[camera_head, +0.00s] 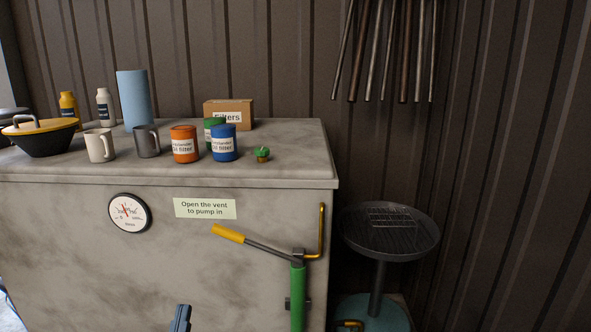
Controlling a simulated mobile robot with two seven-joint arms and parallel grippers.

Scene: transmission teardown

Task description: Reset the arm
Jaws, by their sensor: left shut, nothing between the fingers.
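My left gripper (181,317) shows only as its dark blue-grey tip at the bottom edge, left of the middle. It is shut and empty, in front of the grey cabinet (75,265). The rest of its arm is mostly out of frame. A green hand pump (298,295) with a yellow-gripped lever (228,233) stands to the right of the gripper, apart from it. The lever slopes up to the left. My right gripper is not in view.
A gauge (129,213) and a note (205,208) are on the cabinet front. Several cans, two mugs (99,146), a blue roll (134,99), a box (229,109) and a lidded pan (42,137) stand on top. A grill (390,232) stands at right, below hanging rods (385,50).

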